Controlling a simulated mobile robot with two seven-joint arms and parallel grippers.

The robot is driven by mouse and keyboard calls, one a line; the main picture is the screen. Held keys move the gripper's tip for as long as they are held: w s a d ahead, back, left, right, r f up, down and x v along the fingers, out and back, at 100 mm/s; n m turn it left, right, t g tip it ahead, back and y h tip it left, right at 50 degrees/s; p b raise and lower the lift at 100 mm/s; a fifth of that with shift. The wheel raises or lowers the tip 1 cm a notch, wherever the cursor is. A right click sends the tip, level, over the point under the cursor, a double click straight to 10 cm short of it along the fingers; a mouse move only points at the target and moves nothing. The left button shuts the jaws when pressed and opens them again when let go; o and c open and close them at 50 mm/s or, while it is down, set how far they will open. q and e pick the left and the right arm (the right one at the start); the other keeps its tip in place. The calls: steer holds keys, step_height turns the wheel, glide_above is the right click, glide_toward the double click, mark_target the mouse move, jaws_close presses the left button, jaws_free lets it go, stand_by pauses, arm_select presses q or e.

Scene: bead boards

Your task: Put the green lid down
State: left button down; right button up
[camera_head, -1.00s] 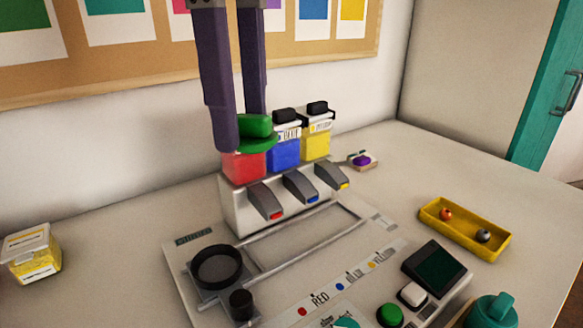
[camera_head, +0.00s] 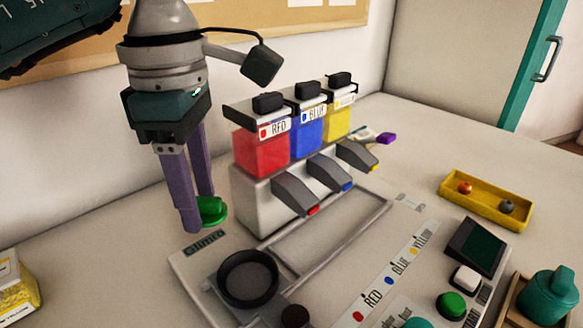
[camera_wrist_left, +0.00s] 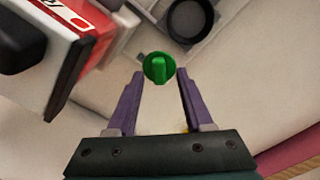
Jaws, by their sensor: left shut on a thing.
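The green lid (camera_head: 212,210) is a round disc with a raised grip. It is low beside the dispenser's left end, just above or on the table; I cannot tell which. My left gripper (camera_head: 205,212) points down with its purple fingers shut on the lid's grip. In the left wrist view the lid (camera_wrist_left: 160,66) sits between the fingertips (camera_wrist_left: 160,76). One finger partly hides it in the head view. My right gripper is not in view.
The dispenser holds a red bin (camera_head: 262,150), a blue bin (camera_head: 307,132) and a yellow bin (camera_head: 338,119), each with a black-knobbed top. A black ring dish (camera_head: 248,278) is in front. A yellow tray (camera_head: 485,211) with two beads lies right.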

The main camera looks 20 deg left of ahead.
mark_target(201, 210)
arm_select(q)
step_height(201, 210, down, 6)
steer(key=shift+f+b, duration=0.15)
steer(key=shift+b, duration=0.2)
steer(key=shift+f, duration=0.15)
steer(key=shift+c, duration=1.5)
jaws_free()
steer(key=shift+r, duration=0.45)
step_height(201, 210, up, 12)
steer(key=shift+f+p, duration=0.25)
steer(key=shift+p, duration=0.4)
